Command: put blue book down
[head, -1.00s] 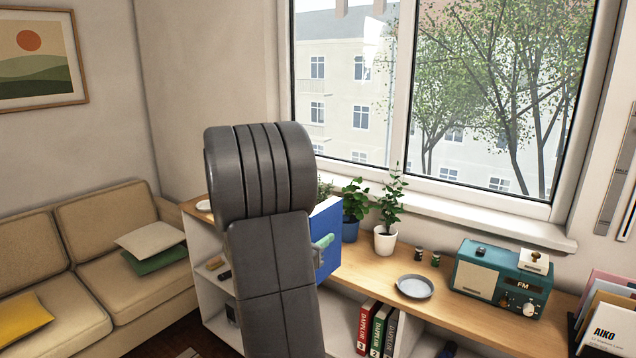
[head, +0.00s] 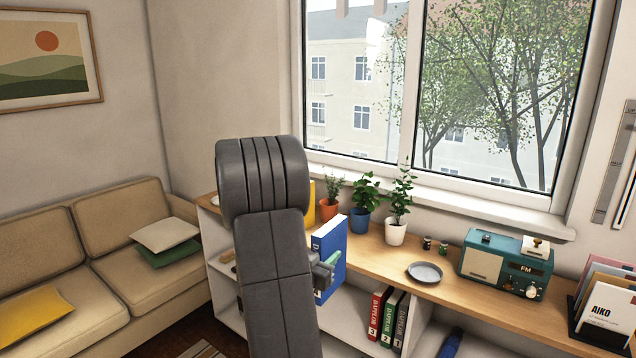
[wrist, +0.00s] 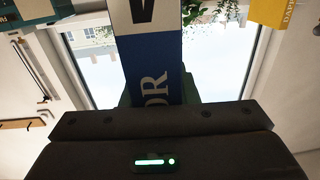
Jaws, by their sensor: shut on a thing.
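The blue book (head: 331,247) is upright, with a white band on its spine, in front of the shelf unit's front edge in the head view. My gripper (head: 323,270) is shut on the lower part of the book. My arm hides part of the book's left side. In the wrist view the book (wrist: 152,60) rises from the jaws, its blue and white spine with large letters facing the camera. Whether the book touches the shelf top cannot be told.
The wooden shelf top (head: 385,258) holds potted plants (head: 397,218), a grey dish (head: 425,273) and a teal radio (head: 505,266). A yellow book (head: 310,205) stands partly behind my arm. Red, green and grey binders (head: 388,318) stand in the compartment below. A sofa (head: 90,250) is at left.

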